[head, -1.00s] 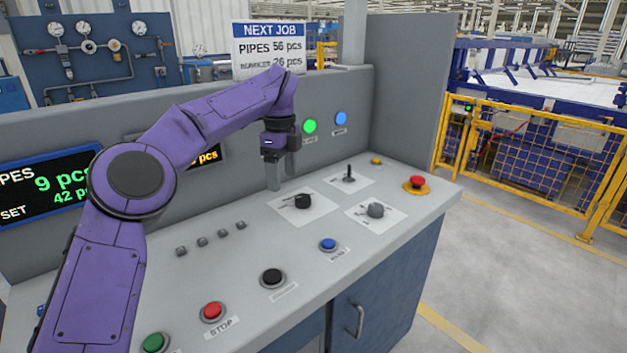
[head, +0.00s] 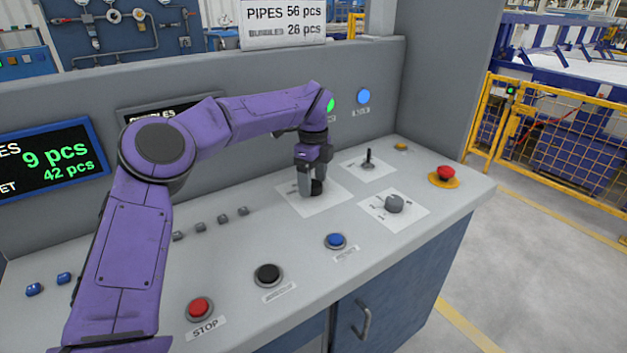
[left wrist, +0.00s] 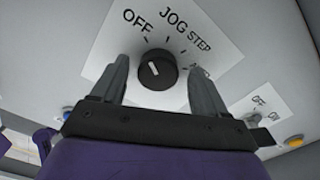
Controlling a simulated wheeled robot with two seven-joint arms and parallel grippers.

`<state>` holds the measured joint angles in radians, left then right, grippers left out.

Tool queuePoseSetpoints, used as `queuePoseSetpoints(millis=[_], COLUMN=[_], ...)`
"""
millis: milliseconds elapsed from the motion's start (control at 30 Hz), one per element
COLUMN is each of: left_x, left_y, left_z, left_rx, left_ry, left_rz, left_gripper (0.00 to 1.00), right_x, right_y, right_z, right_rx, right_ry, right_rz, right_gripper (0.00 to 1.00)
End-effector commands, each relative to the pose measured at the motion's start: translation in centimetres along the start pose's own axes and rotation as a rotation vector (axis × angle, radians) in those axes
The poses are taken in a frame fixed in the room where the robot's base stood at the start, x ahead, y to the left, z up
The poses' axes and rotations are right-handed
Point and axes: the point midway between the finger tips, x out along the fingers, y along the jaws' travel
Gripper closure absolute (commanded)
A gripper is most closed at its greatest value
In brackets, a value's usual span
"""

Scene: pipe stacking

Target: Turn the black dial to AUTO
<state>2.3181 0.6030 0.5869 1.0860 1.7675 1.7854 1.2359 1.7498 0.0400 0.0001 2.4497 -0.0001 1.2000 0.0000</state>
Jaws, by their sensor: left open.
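The black dial (head: 317,188) sits on a white plate on the sloped console; it also shows in the left wrist view (left wrist: 157,71). Its white mark tilts toward the OFF label. The plate reads OFF, JOG and STEP; a further label, partly hidden by a finger, ends in "O". My left gripper (head: 311,181) is open and points down at the dial. In the left wrist view its fingers (left wrist: 158,67) stand on either side of the dial, with gaps showing between them and it. My right gripper is not in view.
Close by are a grey knob (head: 394,204), a small black lever (head: 368,158), a red emergency button (head: 445,175) and a blue button (head: 335,241). Black (head: 268,274) and red STOP (head: 199,308) buttons line the front. The back panel (head: 230,150) rises behind.

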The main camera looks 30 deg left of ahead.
Motion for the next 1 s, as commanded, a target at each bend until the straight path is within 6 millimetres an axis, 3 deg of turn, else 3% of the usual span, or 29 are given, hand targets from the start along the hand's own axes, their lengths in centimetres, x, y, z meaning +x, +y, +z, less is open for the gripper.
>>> queuePoseSetpoints(millis=[267, 433, 767, 1000], left_x=[0.3, 0.2, 0.1, -0.1], left_y=[0.0, -0.1, -0.1, -0.1], left_z=[-0.1, -0.1, -0.1, -0.1], left_rx=[0.002, 0.002, 0.031, 0.154], left_ry=[0.001, 0.000, 0.000, 0.000], left_rz=[0.000, 0.000, -0.002, -0.002], left_gripper=[0.26, 0.81, 0.82, 0.82], right_x=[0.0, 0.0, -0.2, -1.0], right_y=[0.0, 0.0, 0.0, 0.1], right_z=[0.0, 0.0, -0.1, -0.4], right_rx=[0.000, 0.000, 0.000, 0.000], right_ry=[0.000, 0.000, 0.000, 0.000], right_rz=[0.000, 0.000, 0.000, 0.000], right_gripper=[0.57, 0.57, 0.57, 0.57])
